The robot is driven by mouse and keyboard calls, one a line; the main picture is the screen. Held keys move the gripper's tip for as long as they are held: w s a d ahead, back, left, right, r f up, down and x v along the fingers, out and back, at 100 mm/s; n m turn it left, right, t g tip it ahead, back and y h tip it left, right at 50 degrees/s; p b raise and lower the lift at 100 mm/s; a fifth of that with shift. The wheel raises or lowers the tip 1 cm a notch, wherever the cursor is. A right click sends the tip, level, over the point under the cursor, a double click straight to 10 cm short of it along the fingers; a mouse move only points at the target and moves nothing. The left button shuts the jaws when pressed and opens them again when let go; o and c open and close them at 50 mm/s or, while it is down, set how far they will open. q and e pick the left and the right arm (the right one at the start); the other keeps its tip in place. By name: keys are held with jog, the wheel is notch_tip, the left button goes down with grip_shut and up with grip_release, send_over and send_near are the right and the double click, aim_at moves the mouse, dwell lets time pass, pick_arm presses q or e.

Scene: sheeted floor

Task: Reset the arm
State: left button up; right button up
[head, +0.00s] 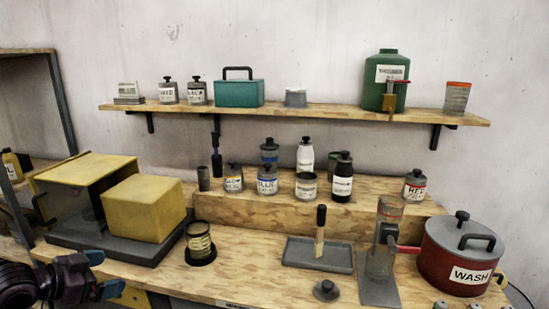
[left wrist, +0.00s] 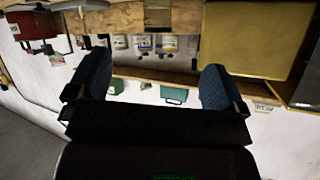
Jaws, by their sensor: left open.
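My left gripper (head: 104,273) is at the lower left of the head view, in front of the bench's left end and below the yellow block. It is open, with two blue-padded fingers spread apart. In the left wrist view the same gripper (left wrist: 157,68) shows nothing between its fingers, only the bench and shelf beyond, seen upside down. My right gripper is in neither view.
The wooden bench holds a grey tray with a yellow block (head: 145,207), a dark-based jar (head: 200,243), a flat tray (head: 318,255) and a red WASH pot (head: 458,257). Bottles stand on the riser (head: 385,203). A wall shelf (head: 345,113) holds a green jug (head: 388,77) and a teal box (head: 238,93).

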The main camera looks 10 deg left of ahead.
pick_arm(q)
jog(key=s+d+f+t+y, duration=0.1)
jog(key=s+d+f, duration=0.25)
jog(key=f, duration=0.35)
jog(key=s+d+f+y, duration=0.1)
jog(key=s+d+f, duration=0.1)
jog(key=d+f, duration=0.4)
jog(key=s+d+f+n+g+y, duration=0.1)
jog(key=s+d+f+n+y, duration=0.2)
jog(key=s+f, duration=0.9)
jog(key=s+d+n, duration=0.2)
jog(key=d+n, duration=0.1)
jog(key=shift+s+y, duration=0.25)
jog(key=shift+y, duration=0.15)
jog(key=shift+d+f, duration=0.1)
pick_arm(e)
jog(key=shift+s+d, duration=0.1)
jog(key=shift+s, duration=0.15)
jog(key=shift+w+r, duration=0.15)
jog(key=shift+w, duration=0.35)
